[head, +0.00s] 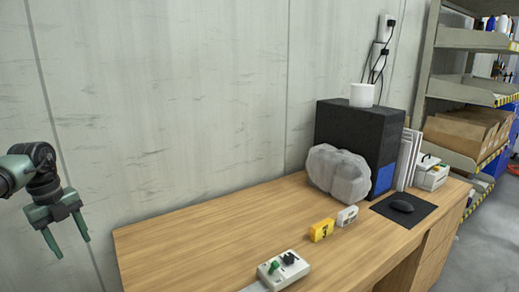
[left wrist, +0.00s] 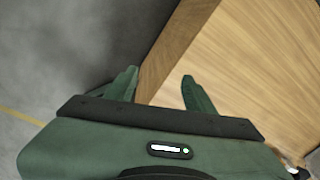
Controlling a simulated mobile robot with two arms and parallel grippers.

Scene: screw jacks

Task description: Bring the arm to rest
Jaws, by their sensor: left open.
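My left gripper (head: 69,241) is at the left edge of the head view, in the air to the left of the wooden desk (head: 190,230). Its two green fingers are spread apart and point down, with nothing between them. In the left wrist view the open fingers (left wrist: 160,85) show above the grey floor and a corner of the desk (left wrist: 225,50). My right gripper is in neither view.
On the desk are a white control box (head: 283,268) with a green switch, a yellow block marked 3 (head: 321,230), a small white block (head: 347,215), a wrapped grey bundle (head: 338,174), a black case (head: 352,128) and a mouse (head: 401,205). Shelves (head: 465,90) stand right. The desk's left part is clear.

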